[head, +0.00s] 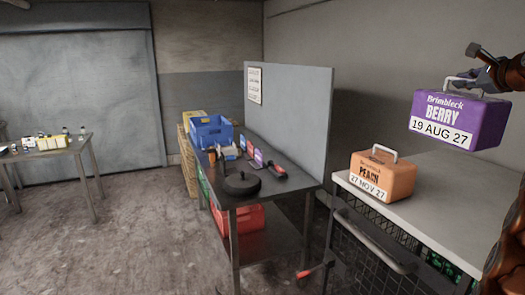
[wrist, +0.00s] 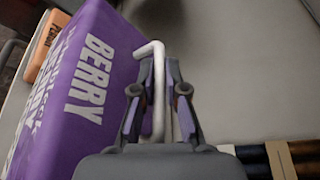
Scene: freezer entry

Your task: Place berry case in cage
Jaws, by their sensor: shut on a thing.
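The berry case (head: 456,122) is a purple box labelled "Brimbleck BERRY, 19 AUG 27", with a white handle on top. My gripper (head: 487,80) is shut on that handle and holds the case up at the right of the head view. In the wrist view the two fingers of my gripper (wrist: 160,92) close around the white handle (wrist: 154,50), with the purple case (wrist: 80,90) to their left. A cage with dark mesh sides (head: 365,245) stands below the white top at the right. Its inside is mostly hidden, with some green things showing through the mesh.
An orange peach case (head: 382,178), dated 27 NOV 27, sits on the white top (head: 440,205), left of and below the berry case. A grey table (head: 275,195) with a blue crate (head: 211,131) and tools stands left of it. Open floor (head: 120,230) lies farther left.

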